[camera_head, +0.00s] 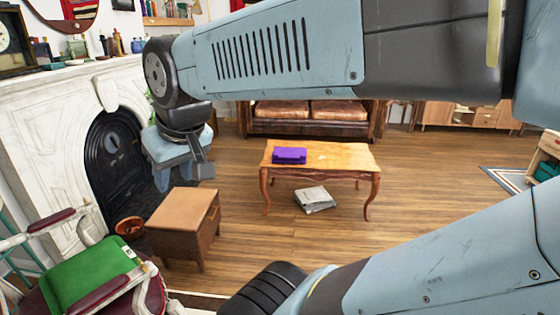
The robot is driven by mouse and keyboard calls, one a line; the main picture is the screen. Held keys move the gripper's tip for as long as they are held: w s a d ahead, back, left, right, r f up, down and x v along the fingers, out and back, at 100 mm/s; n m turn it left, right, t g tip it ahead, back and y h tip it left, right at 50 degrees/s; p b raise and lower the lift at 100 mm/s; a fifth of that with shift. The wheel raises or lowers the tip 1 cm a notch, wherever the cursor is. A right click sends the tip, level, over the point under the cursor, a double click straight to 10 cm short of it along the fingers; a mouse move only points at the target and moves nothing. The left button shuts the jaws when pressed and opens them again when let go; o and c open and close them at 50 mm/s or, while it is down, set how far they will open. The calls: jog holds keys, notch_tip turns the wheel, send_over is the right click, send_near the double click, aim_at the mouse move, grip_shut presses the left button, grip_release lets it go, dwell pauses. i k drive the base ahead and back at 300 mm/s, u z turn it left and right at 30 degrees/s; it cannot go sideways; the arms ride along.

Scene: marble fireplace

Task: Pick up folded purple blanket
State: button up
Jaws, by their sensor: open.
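The folded purple blanket (290,155) lies on the left part of a wooden table (345,157) with curved legs, across the room. My gripper (185,175) hangs from the end of my arm at the left of the view, in front of the fireplace. It is apart from the blanket, to its left in the picture and nearer to me. It is open, and I see nothing between its fingers. My arm crosses the upper part of the view but leaves the blanket in sight.
A grey folded item (314,199) lies on the floor under the table. A brown leather sofa (310,112) is behind the table. Wooden floor (430,190) is clear to the table's right.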

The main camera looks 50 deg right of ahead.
aim_at(285, 155)
jog(key=k, duration=0.6)
jog(key=u, duration=0.6)
jog(key=i, duration=1.55)
jog(key=z, duration=2.45)
jog(key=i, duration=0.5)
jog(key=z, duration=0.1)
